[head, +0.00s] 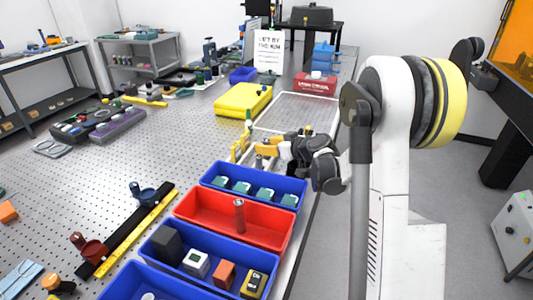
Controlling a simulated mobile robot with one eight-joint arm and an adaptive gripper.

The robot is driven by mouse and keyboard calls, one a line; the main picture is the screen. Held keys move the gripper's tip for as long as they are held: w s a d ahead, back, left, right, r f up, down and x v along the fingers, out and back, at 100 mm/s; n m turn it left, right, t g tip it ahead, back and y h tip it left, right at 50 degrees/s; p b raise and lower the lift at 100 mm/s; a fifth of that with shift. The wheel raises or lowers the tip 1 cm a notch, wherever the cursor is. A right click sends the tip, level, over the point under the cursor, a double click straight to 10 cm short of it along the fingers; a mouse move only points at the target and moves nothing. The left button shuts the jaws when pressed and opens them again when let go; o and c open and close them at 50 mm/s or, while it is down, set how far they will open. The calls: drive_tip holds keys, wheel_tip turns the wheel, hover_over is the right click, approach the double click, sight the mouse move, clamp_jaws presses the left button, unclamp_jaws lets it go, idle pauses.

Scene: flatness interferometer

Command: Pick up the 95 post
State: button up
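A grey-brown cylindrical post (239,215) stands upright in the red bin (190,207). Its label is too small to read, so I cannot tell whether it is the 95 post. My gripper (250,150) is beyond the blue bin at the far end of the bin row, reaching left from my arm. Yellow parts show at its end. A small grey post-like piece (258,162) shows just below it; I cannot tell whether it is held or apart. My gripper is clear of the post in the red bin.
The far blue bin (212,169) holds several pale green pieces. The nearer blue bin (150,250) holds black, white, orange and yellow-topped blocks. A yellow case (242,99) and a wire-mesh tray (297,112) lie behind. A black rail with a yellow rule (135,233) lies left.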

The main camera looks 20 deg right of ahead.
clamp_jaws()
